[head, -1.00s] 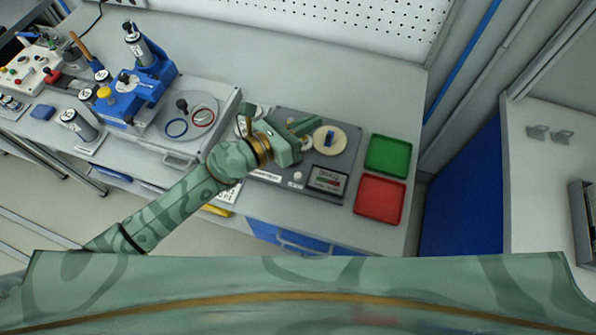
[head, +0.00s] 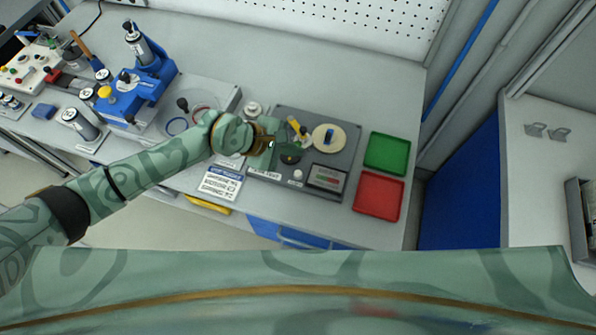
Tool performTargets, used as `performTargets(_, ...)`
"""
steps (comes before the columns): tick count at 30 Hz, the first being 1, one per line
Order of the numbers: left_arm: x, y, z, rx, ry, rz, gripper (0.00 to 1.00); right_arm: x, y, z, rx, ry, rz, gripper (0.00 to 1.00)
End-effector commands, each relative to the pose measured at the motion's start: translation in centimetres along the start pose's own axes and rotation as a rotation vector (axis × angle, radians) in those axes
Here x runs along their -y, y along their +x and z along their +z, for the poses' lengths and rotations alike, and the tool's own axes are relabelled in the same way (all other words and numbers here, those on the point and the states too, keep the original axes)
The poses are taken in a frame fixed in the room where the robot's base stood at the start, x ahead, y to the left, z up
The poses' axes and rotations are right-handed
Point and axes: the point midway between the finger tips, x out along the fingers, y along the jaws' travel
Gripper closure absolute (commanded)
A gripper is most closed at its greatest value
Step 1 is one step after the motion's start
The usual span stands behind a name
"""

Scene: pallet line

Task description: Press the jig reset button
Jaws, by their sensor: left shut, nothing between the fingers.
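A dark grey test panel (head: 346,121) lies on the bench right of centre in the head view. It carries a small white round button (head: 297,174) near its front edge, a cream disc (head: 320,143) with a blue piece on it, and a small display (head: 327,178). I cannot read which control is the jig reset button. My left gripper (head: 288,150) is shut and empty, over the left part of the panel, behind the white button in the picture. It hides part of the panel, and I cannot tell its height above it. My right gripper is not in view.
A green tray (head: 387,153) and a red tray (head: 379,197) lie right of the panel. A blue fixture (head: 140,92) with a yellow knob stands left. A white control box (head: 30,70) with coloured buttons is at far left. A printed card (head: 221,183) lies at the front.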

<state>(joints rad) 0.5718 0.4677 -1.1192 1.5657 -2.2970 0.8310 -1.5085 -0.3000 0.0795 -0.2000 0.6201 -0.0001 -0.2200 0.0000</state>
Motion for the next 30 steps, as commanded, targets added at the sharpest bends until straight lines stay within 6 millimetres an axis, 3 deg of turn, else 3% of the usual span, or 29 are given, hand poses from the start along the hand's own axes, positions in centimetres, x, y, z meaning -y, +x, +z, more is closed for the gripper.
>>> performTargets(18, 4.0, 5.5, -4.0, 0.0, -0.003, -0.001, 1.0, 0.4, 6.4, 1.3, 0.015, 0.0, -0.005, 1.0)
performTargets(30, 4.2, 5.8, -4.2, 0.001, -0.001, 0.001, 1.0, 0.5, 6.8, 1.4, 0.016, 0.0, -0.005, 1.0)
